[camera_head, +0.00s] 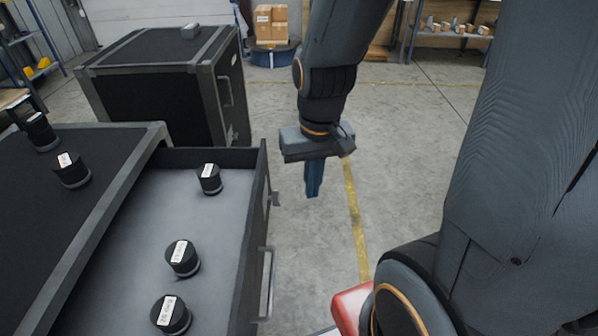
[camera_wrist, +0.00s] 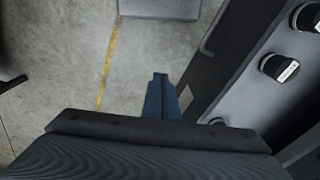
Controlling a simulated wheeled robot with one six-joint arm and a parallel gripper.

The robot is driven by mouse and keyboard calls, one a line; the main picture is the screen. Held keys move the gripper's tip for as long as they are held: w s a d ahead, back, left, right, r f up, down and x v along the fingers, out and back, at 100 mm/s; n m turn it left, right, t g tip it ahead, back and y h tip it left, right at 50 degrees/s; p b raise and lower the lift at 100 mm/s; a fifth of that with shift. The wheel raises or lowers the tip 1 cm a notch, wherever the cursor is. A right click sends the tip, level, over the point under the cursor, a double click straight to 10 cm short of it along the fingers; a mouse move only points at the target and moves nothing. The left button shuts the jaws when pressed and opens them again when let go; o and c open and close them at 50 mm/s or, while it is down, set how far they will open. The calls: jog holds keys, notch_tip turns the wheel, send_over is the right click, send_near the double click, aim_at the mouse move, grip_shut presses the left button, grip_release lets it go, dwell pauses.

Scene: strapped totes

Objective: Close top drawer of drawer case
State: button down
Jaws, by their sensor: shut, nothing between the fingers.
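The drawer case (camera_head: 70,262) is a black case with grey metal edging at the left of the head view. Its top drawer (camera_head: 217,235) is pulled out to the right, with a grey floor and several black cylinders inside. The drawer's front panel (camera_head: 258,200) carries a metal handle (camera_head: 268,285) on its outer face; the drawer also shows at the right of the wrist view (camera_wrist: 262,80). My gripper (camera_head: 313,190) is shut and empty, pointing down just outside the drawer front near its far end. In the wrist view its blue fingers (camera_wrist: 160,95) appear beside the front panel.
Two black cylinders (camera_head: 72,170) (camera_head: 41,132) stand on the case top. Another black case (camera_head: 150,80) stands behind it. Boxes (camera_head: 271,22) sit on a round blue-sided stand farther back. Concrete floor with a yellow line (camera_head: 354,215) is open right of the drawer.

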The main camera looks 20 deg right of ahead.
jog(key=w+d+f+m+t+y+p, duration=0.1)
jog(key=w+d+m+y, duration=0.1)
jog(key=w+m, duration=0.7)
jog(key=w+d+f+m+y+p, duration=0.15)
jog(key=w+m, duration=0.35)
jog(key=m, duration=0.7)
jog(key=w+a+f+p, duration=0.1)
jog(key=w+a+f, duration=0.1)
jog(key=a+f, duration=0.5)
jog(key=shift+x, duration=1.2)
jog(key=shift+w+y, duration=0.25)
